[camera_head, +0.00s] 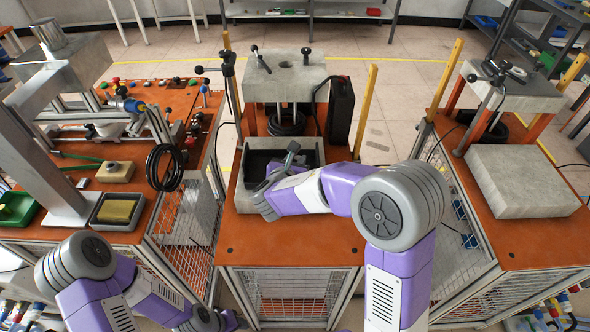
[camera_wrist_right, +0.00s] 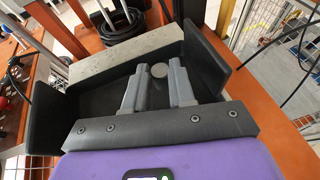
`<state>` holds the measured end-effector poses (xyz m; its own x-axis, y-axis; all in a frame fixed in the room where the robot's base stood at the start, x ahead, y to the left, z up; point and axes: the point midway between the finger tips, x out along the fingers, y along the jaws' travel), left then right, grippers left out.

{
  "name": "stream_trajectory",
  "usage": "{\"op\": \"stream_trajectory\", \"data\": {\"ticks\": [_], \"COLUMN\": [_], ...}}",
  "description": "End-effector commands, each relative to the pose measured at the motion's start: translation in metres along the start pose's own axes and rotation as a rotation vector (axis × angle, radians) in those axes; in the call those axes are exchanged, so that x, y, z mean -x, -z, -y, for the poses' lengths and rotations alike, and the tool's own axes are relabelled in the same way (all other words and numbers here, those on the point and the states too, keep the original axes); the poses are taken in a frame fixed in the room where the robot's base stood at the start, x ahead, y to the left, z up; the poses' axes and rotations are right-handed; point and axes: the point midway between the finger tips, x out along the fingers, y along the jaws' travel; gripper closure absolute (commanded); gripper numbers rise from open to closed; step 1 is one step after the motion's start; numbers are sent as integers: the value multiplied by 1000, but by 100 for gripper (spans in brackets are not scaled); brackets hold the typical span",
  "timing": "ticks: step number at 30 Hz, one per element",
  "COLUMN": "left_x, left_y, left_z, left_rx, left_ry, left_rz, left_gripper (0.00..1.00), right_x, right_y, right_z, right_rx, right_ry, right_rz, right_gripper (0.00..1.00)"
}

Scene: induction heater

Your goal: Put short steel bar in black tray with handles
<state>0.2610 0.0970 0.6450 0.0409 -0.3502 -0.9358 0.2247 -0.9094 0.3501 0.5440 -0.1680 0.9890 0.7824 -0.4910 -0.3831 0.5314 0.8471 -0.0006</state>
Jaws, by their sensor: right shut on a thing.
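My right gripper (camera_head: 288,153) reaches over a concrete-textured box (camera_head: 247,203) on the middle orange table. Inside the box is a black, tray-like hollow (camera_head: 256,162); it fills much of the right wrist view (camera_wrist_right: 104,98). Tall dark plates stand at its left and right sides there; I cannot tell if they are handles. In the right wrist view my right gripper (camera_wrist_right: 158,78) is shut on a small round grey end of the short steel bar (camera_wrist_right: 159,70). The rest of the bar is hidden. My left arm is at the lower left; its fingers are not in view.
A concrete-textured press head (camera_head: 284,80) and a black upright box (camera_head: 340,112) stand behind the tray. Yellow posts (camera_head: 365,112) rise beside them. The middle table's front strip (camera_head: 290,245) is clear. Cluttered tables stand left and right.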

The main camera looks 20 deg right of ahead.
Motion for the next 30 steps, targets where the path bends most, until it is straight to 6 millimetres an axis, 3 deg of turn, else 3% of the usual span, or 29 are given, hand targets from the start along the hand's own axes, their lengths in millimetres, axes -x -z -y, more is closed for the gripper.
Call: {"op": "stream_trajectory", "data": {"ticks": [4, 17, 18, 22, 30], "left_x": [-9, -12, -12, -11, -11], "left_y": [1, 1, 1, 1, 1], "left_z": [3, 4, 4, 4, 4], "left_rx": [0, 0, 0, 0, 0], "left_ry": [0, 0, 0, 0, 0], "left_rz": [0, -1, -1, -1, -1], "left_gripper": [57, 57, 57, 57, 57], "right_x": [-10, -12, -11, -11, -11], "right_y": [22, 27, 27, 26, 26], "right_z": [0, 0, 0, 0, 0], "right_rx": [1, -1, -1, -1, -1], "right_ry": [2, 0, 0, 0, 0], "right_rz": [0, 2, 1, 1, 1], "right_gripper": [100, 100, 71, 51, 50]}}
